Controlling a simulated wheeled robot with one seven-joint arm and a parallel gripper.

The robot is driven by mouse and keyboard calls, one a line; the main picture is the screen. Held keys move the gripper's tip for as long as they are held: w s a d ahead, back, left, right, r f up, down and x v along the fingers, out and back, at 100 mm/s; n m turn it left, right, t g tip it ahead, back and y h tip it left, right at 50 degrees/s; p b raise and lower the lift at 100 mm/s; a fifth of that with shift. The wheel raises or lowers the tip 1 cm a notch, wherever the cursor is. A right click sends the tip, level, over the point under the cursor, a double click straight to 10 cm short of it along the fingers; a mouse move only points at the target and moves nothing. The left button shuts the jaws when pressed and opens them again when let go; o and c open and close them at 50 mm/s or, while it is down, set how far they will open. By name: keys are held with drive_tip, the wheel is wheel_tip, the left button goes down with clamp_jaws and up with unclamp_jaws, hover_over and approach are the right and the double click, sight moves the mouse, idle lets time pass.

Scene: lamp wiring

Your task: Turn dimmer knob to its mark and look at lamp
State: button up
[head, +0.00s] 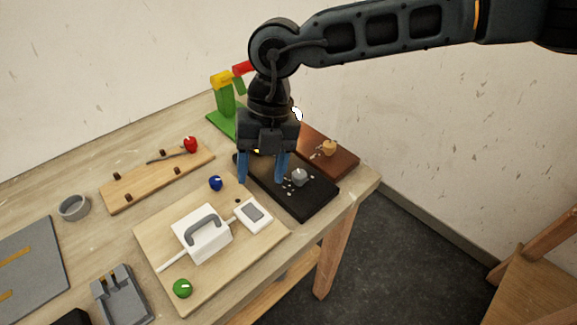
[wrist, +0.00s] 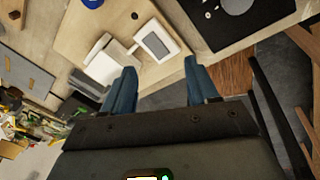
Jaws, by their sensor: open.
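A grey knob (head: 299,177) with small white marks beside it sits on a black board (head: 311,204) near the table's right end. The knob also shows, cut off by the top edge, in the wrist view (wrist: 238,4). A tan knob (head: 329,148) with white marks sits on a brown board (head: 346,164) behind it. I cannot tell which is the dimmer. My gripper (head: 262,179) points down, open and empty, over the left part of the black board, left of the grey knob. A small white rounded thing (head: 297,113), possibly a lamp bulb, shows partly behind my gripper.
A wooden board (head: 158,230) in front carries a white box with a grey handle (head: 203,231), a white switch plate (head: 253,214), and green (head: 182,288) and blue (head: 215,183) knobs. A green stand (head: 225,101) is behind. The table's right edge is close to the black board.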

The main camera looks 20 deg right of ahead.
sight(300, 173)
drive_tip(key=d, duration=0.3)
drive_tip(key=w+d+h, duration=0.1)
drive_tip(key=d, duration=0.1)
drive_tip(key=w+d+r+m+h, duration=0.1)
drive_tip(key=d, duration=0.2)
drive_tip(key=shift+w+d+r+t, duration=0.1)
drive_tip(key=shift+w+d+t, duration=0.1)
drive_tip(key=shift+d+t, duration=0.2)
drive_tip(key=shift+d, duration=0.15)
wheel_tip(300, 173, down, 8)
drive_tip(key=shift+r+p, duration=0.1)
drive_tip(key=shift+p, duration=0.9)
drive_tip(key=shift+c, duration=0.2)
drive_tip(key=c, duration=1)
